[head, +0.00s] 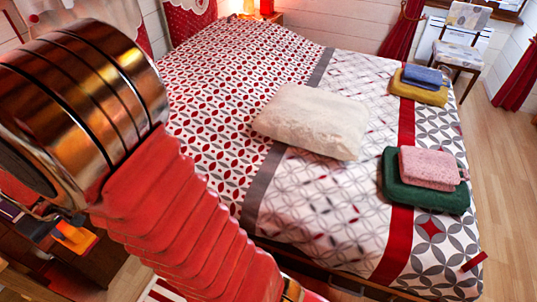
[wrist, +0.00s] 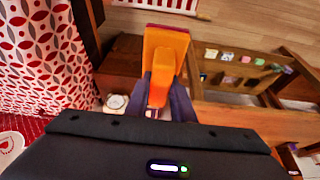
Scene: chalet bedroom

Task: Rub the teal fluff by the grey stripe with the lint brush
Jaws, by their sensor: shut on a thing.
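My gripper (wrist: 162,102) is shut on the orange handle of the lint brush (wrist: 166,48). The brush sticks out beyond the fingers, its broad orange-red head at the far end. In the head view, the orange brush (head: 75,237) shows at the lower left, beside the bed and partly behind my arm. The bed cover (head: 230,95) has grey stripes; one grey stripe (head: 262,190) runs across it past the white cushion. I cannot make out the teal fluff in either view; my arm hides part of the near left bed.
A white cushion (head: 312,120) lies mid-bed. A pink cloth (head: 430,167) lies on a green one (head: 398,190); a blue cloth (head: 422,76) lies on a yellow one (head: 405,90). A chair (head: 460,40) stands behind. A wooden shelf with small items (wrist: 240,75) is near the brush.

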